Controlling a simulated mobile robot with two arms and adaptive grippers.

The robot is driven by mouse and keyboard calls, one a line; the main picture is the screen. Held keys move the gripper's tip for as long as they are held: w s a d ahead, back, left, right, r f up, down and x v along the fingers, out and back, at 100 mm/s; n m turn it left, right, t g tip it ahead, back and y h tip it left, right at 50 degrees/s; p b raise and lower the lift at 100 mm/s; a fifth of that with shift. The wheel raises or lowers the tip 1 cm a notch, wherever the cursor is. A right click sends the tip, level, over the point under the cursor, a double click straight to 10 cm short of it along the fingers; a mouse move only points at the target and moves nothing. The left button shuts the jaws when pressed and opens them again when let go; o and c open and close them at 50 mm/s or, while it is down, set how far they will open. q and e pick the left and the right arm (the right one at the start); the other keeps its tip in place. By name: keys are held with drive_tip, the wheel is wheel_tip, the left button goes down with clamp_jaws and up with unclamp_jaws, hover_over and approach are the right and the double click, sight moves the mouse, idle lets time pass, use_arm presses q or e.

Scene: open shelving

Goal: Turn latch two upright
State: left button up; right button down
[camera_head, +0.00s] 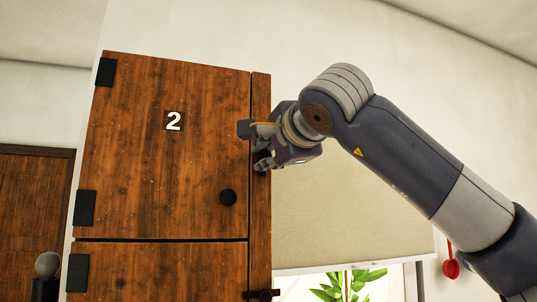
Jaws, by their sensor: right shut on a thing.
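The wooden cabinet door marked 2 (174,121) is closed, with a round black knob (228,197) at its lower right. A narrow wooden post (261,215) runs along its right edge. My right gripper (258,147) comes in from the right at the upper part of this post, shut on latch two. The fingers mostly hide the latch, so its angle cannot be told. A dark block shows at the upper fingertip; I cannot tell whether it is latch or finger pad. My left gripper is not in view.
A lower door (160,272) sits under door 2, with a black latch (262,295) lying level across its edge. Black hinges (84,208) line the left side. A pale blind (350,220), a plant (348,285) and a red object (451,268) are at the right.

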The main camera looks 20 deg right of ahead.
drive_tip(key=c, duration=1.4)
unclamp_jaws()
drive_tip(key=s, duration=1.2)
drive_tip(key=shift+d+r, duration=0.15)
drive_tip(key=shift+r, duration=0.1)
